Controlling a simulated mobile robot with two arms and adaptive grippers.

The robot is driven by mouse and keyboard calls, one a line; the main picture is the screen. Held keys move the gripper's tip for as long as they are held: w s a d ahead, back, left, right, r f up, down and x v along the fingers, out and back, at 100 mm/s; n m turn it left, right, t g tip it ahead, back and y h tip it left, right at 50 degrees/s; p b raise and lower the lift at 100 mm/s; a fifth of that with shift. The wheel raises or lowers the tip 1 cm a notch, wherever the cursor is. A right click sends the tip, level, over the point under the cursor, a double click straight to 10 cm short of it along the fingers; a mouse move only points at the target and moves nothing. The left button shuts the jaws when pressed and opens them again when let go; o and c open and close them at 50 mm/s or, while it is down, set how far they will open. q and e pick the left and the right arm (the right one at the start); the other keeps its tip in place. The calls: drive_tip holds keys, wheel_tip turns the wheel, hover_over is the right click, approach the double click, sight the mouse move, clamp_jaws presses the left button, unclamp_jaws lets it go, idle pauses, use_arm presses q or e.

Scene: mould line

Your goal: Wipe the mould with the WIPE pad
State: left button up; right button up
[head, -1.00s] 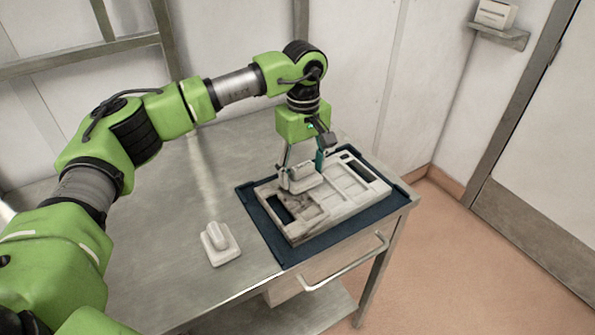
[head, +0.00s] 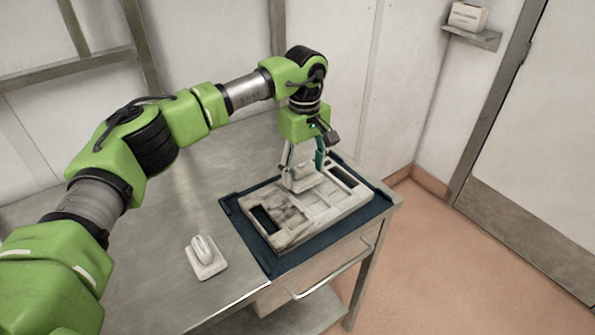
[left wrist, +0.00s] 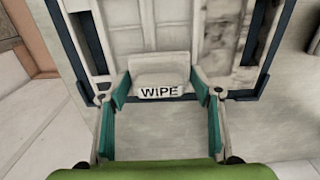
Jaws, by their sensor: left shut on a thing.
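The mould (head: 290,222) is a pale slab with recessed compartments, lying on a dark blue mat (head: 270,262) on the metal table. Dark smudges show on its left part in the head view. My left gripper (head: 305,180) is shut on the WIPE pad (head: 309,183), over the mould's back part. In the left wrist view the pad (left wrist: 160,72) sits between the fingers, its WIPE label facing the camera. It looks close to the mould's surface; I cannot tell if it touches. Dark stains also show on the mould (left wrist: 222,30) there. My right gripper is not in view.
A second pale pad with a handle (head: 206,258) stands on the table left of the mat. The table (head: 185,205) is otherwise clear around it. A drawer with a bar handle (head: 330,272) is at the front. A wall shelf (head: 470,37) holds a small box.

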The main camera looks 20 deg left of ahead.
use_arm(q)
drive_tip(key=shift+w+d+p, duration=0.2)
drive_tip(key=shift+w+d, duration=0.4)
drive_tip(key=shift+w, duration=0.2)
drive_tip(key=shift+w+d+p, duration=0.15)
drive_tip(key=shift+w+d, duration=0.4)
drive_tip(key=shift+w, duration=0.2)
drive_tip(key=shift+s+a+f, duration=0.1)
drive_tip(key=shift+s+a, duration=0.4)
drive_tip(key=shift+s, duration=0.2)
drive_tip(key=shift+s+a+f, duration=0.1)
drive_tip(key=shift+s+a, duration=0.4)
drive_tip(key=shift+s, duration=0.15)
drive_tip(key=shift+s+a+r, duration=0.1)
drive_tip(key=shift+s+a, duration=0.8)
drive_tip(key=shift+s, duration=0.25)
drive_tip(key=shift+s+a+r, duration=0.1)
drive_tip(key=shift+s+a, duration=0.35)
drive_tip(key=shift+s, duration=0.15)
drive_tip(key=shift+s+a, duration=0.4)
drive_tip(key=shift+s, duration=0.2)
drive_tip(key=shift+s+a, duration=0.9)
drive_tip(key=shift+s, duration=0.25)
wheel_tip(320, 180, up, 8)
drive_tip(key=p, duration=0.4)
